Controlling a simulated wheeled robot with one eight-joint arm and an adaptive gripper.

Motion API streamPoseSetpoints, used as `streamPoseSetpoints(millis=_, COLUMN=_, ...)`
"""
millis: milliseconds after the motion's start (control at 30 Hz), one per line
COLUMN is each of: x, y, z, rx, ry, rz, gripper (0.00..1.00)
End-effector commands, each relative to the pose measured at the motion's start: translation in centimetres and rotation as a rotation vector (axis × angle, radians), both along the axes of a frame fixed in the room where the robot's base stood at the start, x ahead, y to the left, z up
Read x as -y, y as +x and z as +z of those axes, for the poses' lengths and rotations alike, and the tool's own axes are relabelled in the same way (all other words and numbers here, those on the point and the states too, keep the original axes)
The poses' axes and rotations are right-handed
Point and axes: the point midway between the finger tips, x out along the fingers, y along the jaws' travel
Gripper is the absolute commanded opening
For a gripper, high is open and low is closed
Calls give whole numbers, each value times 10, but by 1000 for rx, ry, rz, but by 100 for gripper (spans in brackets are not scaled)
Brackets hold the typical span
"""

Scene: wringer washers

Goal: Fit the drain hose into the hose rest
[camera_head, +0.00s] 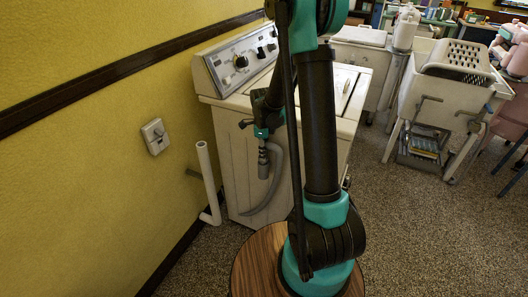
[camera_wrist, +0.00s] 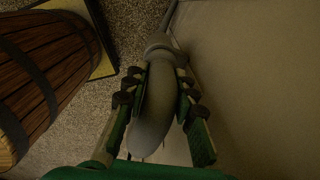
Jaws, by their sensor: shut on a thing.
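The grey drain hose (camera_head: 277,185) hangs along the side of the cream washer (camera_head: 236,150) in the head view. It curves down toward the floor near the washer's lower corner. My gripper (camera_head: 262,148) is shut on the hose near its upper end, partly hidden by my arm. In the wrist view my gripper (camera_wrist: 158,82) has its two green fingers on either side of the grey hose (camera_wrist: 153,110), just below a collar. A white upright pipe (camera_head: 207,180), which may be the hose rest, stands by the wall to the left of my gripper, apart from the hose. Its top looks open.
A wall outlet (camera_head: 155,136) sits left of the pipe on the yellow wall. The washer's control panel (camera_head: 238,60) is above the hose. Another washer and a tub (camera_head: 445,105) stand at the right. Speckled floor (camera_head: 420,230) is clear at lower right.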

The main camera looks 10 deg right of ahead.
Motion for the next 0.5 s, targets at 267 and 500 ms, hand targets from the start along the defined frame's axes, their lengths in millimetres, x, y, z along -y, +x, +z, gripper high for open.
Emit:
streamPoseSetpoints(millis=267, x=0, y=0, z=-6, rx=0, ry=0, rz=0, gripper=0)
streamPoseSetpoints(millis=500, x=0, y=0, z=-12, rx=0, ry=0, rz=0, gripper=0)
